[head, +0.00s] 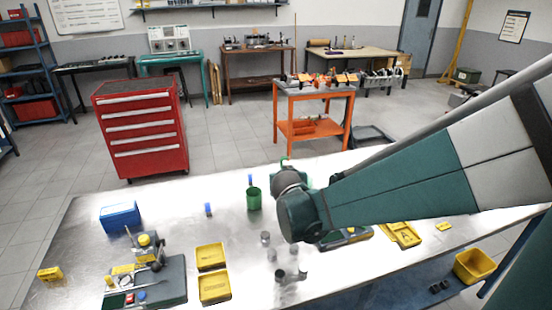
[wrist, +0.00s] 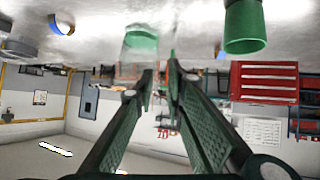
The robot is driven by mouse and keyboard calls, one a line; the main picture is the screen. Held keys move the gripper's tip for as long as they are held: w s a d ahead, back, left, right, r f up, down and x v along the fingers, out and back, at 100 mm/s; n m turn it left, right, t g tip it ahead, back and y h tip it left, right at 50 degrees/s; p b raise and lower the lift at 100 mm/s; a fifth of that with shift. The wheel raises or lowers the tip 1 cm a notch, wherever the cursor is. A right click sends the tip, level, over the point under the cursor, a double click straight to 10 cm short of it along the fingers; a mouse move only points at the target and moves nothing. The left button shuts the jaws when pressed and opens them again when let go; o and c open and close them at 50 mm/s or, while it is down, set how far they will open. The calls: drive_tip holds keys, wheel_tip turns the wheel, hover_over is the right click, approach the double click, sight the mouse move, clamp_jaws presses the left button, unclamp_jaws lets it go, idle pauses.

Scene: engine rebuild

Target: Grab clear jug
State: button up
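A clear, see-through vessel with a green band (wrist: 141,40), which looks like the clear jug, stands on the metal table in the upside-down wrist view. It is just beyond my fingertips and a little left of the gap. My gripper (wrist: 161,75) has its two dark green fingers apart with nothing between them. In the head view my wrist and arm hide most of the gripper and the jug. I cannot tell whether the small green piece (head: 284,160) behind my wrist is the jug or a finger.
A solid green cup (head: 254,199) stands left of my wrist, and also shows in the wrist view (wrist: 245,28). Small metal parts (head: 280,272), yellow trays (head: 214,288), a blue bin (head: 120,216) and a fixture (head: 150,285) are on the table.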

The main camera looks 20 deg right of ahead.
drive_tip(key=shift+m+t+h, duration=0.4)
drive_tip(key=shift+t+h, duration=0.1)
drive_tip(key=shift+t, duration=0.3)
drive_tip(key=w+f, duration=0.1)
drive_tip(key=w, duration=0.2)
drive_tip(key=w+f, duration=0.2)
drive_tip(key=w, duration=0.1)
drive_tip(key=w+f+p, duration=0.1)
drive_tip(key=w+f, duration=0.1)
drive_tip(key=w, duration=0.1)
drive_tip(key=shift+w+d+f, duration=0.1)
drive_tip(key=shift+w+f, duration=0.15)
drive_tip(key=shift+w, duration=0.15)
drive_tip(key=shift+w+f, duration=0.6)
drive_tip(key=shift+w, duration=0.05)
drive_tip(key=shift+x, duration=1.25)
drive_tip(key=shift+w, duration=0.15)
drive_tip(key=shift+b+x, duration=0.85)
drive_tip(key=shift+x, duration=1.7)
drive_tip(key=shift+c, duration=0.3)
